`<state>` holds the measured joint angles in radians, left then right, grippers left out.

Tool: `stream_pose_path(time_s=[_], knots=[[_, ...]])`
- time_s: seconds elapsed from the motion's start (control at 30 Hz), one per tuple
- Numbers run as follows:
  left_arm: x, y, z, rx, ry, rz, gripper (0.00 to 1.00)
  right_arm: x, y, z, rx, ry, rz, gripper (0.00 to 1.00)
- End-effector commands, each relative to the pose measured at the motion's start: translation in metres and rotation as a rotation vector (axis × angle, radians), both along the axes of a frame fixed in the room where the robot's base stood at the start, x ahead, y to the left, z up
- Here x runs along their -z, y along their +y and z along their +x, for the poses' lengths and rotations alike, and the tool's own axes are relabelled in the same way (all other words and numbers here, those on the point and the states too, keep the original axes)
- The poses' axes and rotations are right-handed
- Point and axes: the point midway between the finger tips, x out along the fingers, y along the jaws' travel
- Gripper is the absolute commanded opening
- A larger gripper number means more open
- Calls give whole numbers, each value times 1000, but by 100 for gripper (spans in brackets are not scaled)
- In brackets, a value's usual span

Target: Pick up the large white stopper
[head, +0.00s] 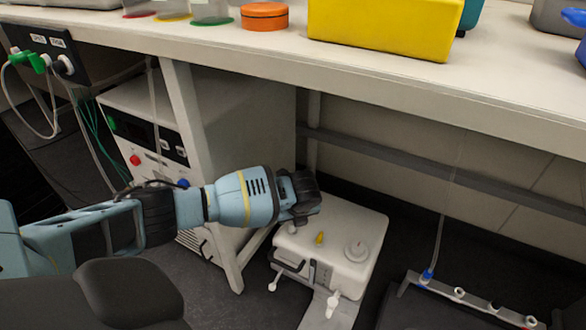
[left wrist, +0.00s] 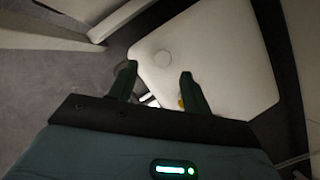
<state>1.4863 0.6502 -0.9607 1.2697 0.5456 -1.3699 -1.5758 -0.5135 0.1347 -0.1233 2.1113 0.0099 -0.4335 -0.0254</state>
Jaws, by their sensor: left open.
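A white box-shaped container (head: 338,225) stands on the floor under the bench. A large round white stopper (head: 357,251) with a raised centre sits on its top, toward the right. My right gripper is not in view.
A small yellow piece (head: 319,238) stands on the container top near my left gripper. A white valve (head: 332,304) is at its front. A bench leg (head: 206,170) and a control cabinet (head: 140,140) are at left. The bench top (head: 270,52) overhangs. A rail with fittings (head: 470,301) lies right.

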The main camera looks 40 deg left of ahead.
Motion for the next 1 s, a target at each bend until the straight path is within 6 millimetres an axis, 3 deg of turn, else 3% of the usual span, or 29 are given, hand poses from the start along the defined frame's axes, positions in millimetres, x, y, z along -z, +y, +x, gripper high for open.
stream_pose_path(time_s=[0.4, 0.67, 1.0], knots=[[46, 14, 13, -2, 4, 1, 49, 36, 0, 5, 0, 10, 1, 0], [45, 15, 14, 0, 0, 1, 49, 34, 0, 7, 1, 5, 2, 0], [45, 15, 14, 0, 1, 0, 7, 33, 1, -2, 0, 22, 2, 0]])
